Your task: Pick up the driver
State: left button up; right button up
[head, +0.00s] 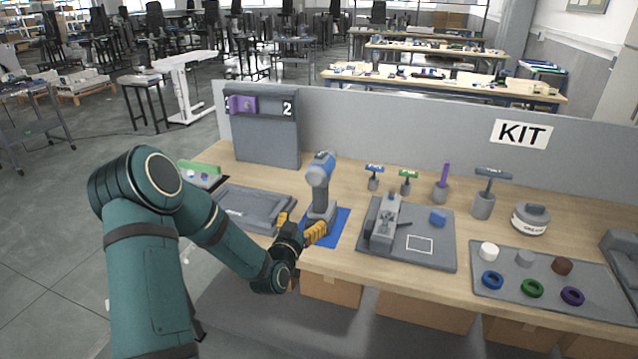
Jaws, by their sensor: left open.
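The driver (320,180), a blue and grey power tool, stands upright on a blue mat (338,238) near the left part of the workbench. My left gripper (301,226) has yellow fingers and is beside the base of the driver, on its near side. Its fingers are apart, one to the left of the base and one in front of it. I cannot tell whether they touch the driver. My right gripper is not in view.
A grey tray (251,222) lies left of the driver, and a grey fixture board (440,255) lies right. Farther right are a grey mat (610,308) with coloured rings and a grease jar (530,219). A grey partition (400,130) stands behind.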

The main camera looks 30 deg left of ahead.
aim_at(316, 200)
pick_arm(q)
jog(key=x, duration=0.8)
jog(key=shift+w+d, duration=0.15)
jog(key=shift+d+r+x, duration=0.1)
jog(key=shift+r+x, duration=0.05)
jog(key=shift+x, duration=1.2)
jog(key=shift+d+r+x, duration=0.15)
jog(key=shift+x, duration=1.2)
grip_shut()
jog(key=shift+w+r, duration=0.1)
jog(key=shift+r, duration=0.05)
